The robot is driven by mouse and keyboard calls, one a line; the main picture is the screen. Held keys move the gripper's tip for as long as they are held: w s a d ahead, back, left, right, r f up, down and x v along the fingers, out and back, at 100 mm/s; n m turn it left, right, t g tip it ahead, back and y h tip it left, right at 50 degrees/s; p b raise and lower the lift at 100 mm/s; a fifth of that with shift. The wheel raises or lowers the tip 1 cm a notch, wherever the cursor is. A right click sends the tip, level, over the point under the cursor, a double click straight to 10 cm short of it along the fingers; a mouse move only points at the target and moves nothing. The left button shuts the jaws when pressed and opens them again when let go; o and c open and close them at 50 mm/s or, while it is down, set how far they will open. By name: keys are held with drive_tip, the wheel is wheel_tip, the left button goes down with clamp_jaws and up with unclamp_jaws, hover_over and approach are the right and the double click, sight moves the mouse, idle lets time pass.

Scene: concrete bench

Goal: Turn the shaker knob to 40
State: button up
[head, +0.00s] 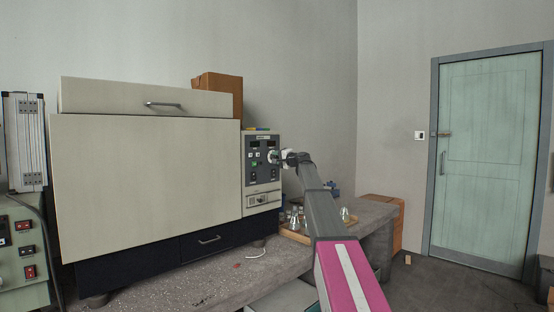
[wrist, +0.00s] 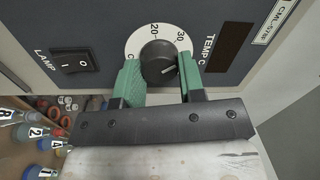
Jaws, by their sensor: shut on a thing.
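The shaker's control panel (head: 262,182) is on the right of the large beige shaker (head: 145,185) in the head view. In the wrist view the dark round knob (wrist: 157,55) sits on a white dial ring (wrist: 158,31) marked 20 and 30, beside the text TEMP C. A light pointer line on the knob aims toward the lower right of the picture; the number there is not visible. My gripper (wrist: 159,64) has its green-padded fingers on either side of the knob, shut on it. In the head view my gripper (head: 277,157) is at the panel and hides the knob.
A LAMP rocker switch (wrist: 76,61) is left of the knob. Several numbered bottles (wrist: 45,130) stand lower left in the wrist view. A tray with glassware (head: 296,235) is on the concrete bench (head: 215,284) below the panel. A cardboard box (head: 218,88) stands behind the shaker.

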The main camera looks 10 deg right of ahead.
drive_tip(key=m, duration=0.7)
drive_tip(key=shift+f, duration=0.1)
drive_tip(key=shift+m+t, duration=0.3)
idle(0.3)
drive_tip(key=o, duration=0.9)
drive_tip(key=shift+s, duration=0.1)
drive_tip(key=v, duration=1)
drive_tip(key=shift+s+d, duration=0.25)
drive_tip(key=shift+s, duration=0.05)
